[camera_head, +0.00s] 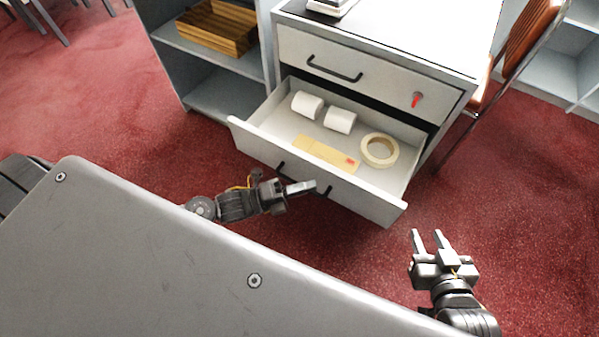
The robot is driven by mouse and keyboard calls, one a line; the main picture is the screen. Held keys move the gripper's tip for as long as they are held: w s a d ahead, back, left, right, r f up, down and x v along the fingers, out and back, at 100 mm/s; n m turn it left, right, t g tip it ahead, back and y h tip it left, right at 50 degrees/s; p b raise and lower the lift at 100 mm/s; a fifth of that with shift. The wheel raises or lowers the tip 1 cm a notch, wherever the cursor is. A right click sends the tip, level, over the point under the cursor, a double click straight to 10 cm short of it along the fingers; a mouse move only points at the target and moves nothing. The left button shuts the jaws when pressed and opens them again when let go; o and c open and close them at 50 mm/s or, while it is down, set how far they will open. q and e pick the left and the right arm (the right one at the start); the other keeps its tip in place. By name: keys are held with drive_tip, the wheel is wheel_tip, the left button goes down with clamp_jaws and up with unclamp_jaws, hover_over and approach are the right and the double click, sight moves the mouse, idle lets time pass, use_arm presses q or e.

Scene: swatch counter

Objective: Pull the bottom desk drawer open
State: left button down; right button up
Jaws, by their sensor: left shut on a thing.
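The bottom desk drawer (381,207) stands pulled out from the white desk. Inside it lie two white rolls (340,121), a ring of tape (379,150) and a flat tan strip (325,154) with a red mark. My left gripper (312,187) is at the drawer's front and shut on its black handle (326,191); the fingers hide part of the handle. My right gripper (430,240) is open and empty, to the right of the drawer and apart from it.
The upper drawer (385,79) is closed, with a black handle and a red key in its lock. A grey shelf (215,58) with a wooden crate (217,27) stands left of the desk. A brown chair (530,35) stands at the right.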

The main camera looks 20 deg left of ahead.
use_arm(q)
drive_tip(key=shift+s+a, duration=0.1)
drive_tip(key=shift+s, duration=0.3)
use_arm(e)
drive_tip(key=shift+a+f, duration=0.15)
use_arm(q)
drive_tip(key=c, duration=1.5)
unclamp_jaws()
drive_tip(key=v, duration=1)
drive_tip(key=shift+s+a+f, duration=0.15)
drive_tip(key=shift+s+a, duration=0.05)
drive_tip(key=shift+a, duration=0.1)
use_arm(e)
drive_tip(key=shift+s+d+f+g, duration=0.15)
drive_tip(key=shift+d+f+g, duration=0.15)
drive_tip(key=shift+g, duration=0.1)
